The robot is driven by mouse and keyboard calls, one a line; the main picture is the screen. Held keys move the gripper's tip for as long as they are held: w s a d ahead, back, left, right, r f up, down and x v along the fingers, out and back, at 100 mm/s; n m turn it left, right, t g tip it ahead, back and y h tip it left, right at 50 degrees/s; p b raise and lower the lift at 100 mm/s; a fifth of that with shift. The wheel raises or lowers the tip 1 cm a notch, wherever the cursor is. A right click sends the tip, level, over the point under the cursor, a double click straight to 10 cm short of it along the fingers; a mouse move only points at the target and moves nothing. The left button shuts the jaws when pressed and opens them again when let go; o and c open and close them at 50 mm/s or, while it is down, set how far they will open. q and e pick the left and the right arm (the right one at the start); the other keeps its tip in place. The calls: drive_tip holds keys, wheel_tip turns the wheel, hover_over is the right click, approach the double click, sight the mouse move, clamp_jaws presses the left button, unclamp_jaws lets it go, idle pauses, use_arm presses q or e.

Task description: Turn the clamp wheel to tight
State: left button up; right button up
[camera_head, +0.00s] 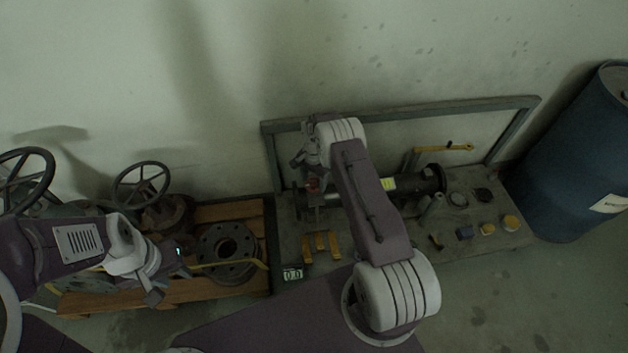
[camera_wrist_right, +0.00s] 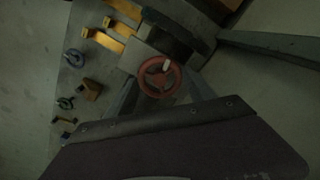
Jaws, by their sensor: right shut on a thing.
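The clamp wheel (camera_wrist_right: 158,76) is a small red three-spoked handwheel with a pale knob near its rim, in the middle of the right wrist view. In the head view only a bit of red (camera_head: 312,186) shows below my right gripper (camera_head: 309,163). The right gripper is shut on the clamp wheel, but its fingertips are largely hidden and the exact grip on the rim is unclear. A dark cylindrical pipe body (camera_head: 425,181) lies beside it on the bench. My left gripper (camera_head: 168,280) hangs at the left above a pallet, away from the wheel; its jaw opening is unclear.
The grey bench (camera_head: 405,250) carries yellow brackets (camera_head: 321,246) and several small parts at the right. A metal frame (camera_head: 400,113) stands behind it. A blue drum (camera_head: 575,150) is at the far right. Valves with handwheels (camera_head: 141,185) and a flange (camera_head: 227,252) are on the left pallet.

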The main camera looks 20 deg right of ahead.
sight(314, 184)
drive_tip(key=m, duration=0.4)
drive_tip(key=shift+m, duration=2)
drive_tip(key=o, duration=1.4)
drive_tip(key=shift+c, duration=0.2)
wheel_tip(314, 184, up, 9)
drive_tip(key=p, duration=0.4)
